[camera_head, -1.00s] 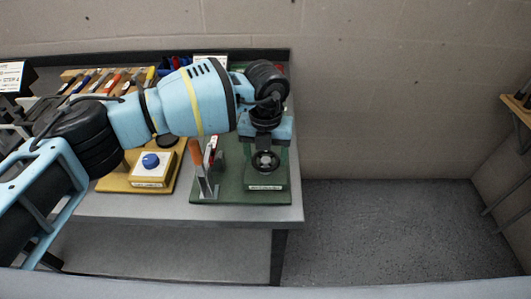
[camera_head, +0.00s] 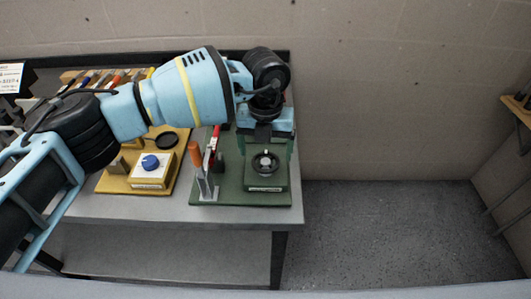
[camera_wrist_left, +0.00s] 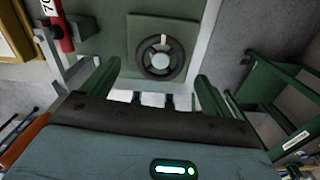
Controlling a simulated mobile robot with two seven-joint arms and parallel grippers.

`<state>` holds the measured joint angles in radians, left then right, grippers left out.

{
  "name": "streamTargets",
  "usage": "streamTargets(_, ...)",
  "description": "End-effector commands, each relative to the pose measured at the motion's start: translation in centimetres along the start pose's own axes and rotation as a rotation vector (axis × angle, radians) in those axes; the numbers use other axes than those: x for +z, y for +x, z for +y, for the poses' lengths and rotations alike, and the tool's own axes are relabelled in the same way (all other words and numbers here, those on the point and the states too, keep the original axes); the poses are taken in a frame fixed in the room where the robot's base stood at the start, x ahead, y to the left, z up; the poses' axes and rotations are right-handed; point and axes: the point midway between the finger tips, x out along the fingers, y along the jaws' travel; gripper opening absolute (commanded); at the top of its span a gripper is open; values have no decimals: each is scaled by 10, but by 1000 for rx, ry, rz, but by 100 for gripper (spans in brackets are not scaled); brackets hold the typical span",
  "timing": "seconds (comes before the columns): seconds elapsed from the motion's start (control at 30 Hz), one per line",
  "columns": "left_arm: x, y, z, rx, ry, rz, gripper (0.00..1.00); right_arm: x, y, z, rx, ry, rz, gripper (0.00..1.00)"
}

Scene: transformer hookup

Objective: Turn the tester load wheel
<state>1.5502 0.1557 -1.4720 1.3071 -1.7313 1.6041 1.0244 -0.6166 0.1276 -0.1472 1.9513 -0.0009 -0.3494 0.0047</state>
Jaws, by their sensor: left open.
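The tester load wheel (camera_head: 265,162) is a small dark ring with spokes and a pale hub. It sits on a green tester box on a green board. In the left wrist view the wheel (camera_wrist_left: 160,59) shows whole, with a white mark at its top. My left gripper (camera_head: 266,147) points at the wheel from behind and above in the head view. Its two green fingers are open, one on each side of the wheel, and the wrist view (camera_wrist_left: 157,72) shows a gap between each finger and the rim. My right gripper is not in view.
A yellow board with a blue knob (camera_head: 151,162) lies further left. The table's right edge is close to the tester; open floor (camera_head: 390,235) lies beyond.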

Motion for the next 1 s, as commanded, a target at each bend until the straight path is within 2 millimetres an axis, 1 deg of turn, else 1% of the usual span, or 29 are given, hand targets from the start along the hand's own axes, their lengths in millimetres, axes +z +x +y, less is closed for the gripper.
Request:
streamTargets(0.03,1,-9,0,1,0,-2,87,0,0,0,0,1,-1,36)
streamTargets(0.13,0,-26,0,0,0,-3,87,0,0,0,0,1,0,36)
streamTargets(0.2,0,-35,0,0,-1,-2,87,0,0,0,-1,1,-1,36)
streamTargets(0.33,0,-47,0,0,-1,0,87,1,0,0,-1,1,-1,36)
streamTargets(0.5,0,-52,0,1,-1,1,87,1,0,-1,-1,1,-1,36)
streamTargets(1.0,0,-52,0,1,0,0,87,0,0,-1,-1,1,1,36)
